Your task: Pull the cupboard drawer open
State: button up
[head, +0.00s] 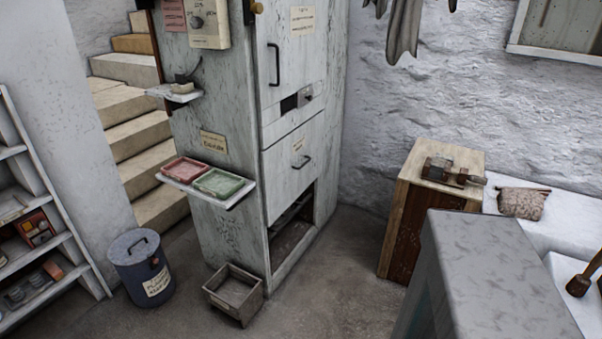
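The tall, worn pale-grey cupboard (225,120) stands left of the middle in the head view. Its front faces right. An upper door (298,60) has a long dark vertical handle (274,65). Below the door is a narrow band with a dark slot (297,99). My gripper is not in view.
A shelf with red (184,169) and green (218,182) trays juts from the cupboard's left side. A small box (233,293) and lidded bin (142,268) stand on the floor. A wooden cabinet (433,164) and grey block (492,270) stand right. Floor before the cupboard (345,265) is clear.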

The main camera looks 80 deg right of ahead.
aim_at(291, 164)
jog(key=u, duration=0.15)
jog(key=k, duration=0.15)
jog(key=z, duration=2.15)
jog(key=i, duration=0.5)
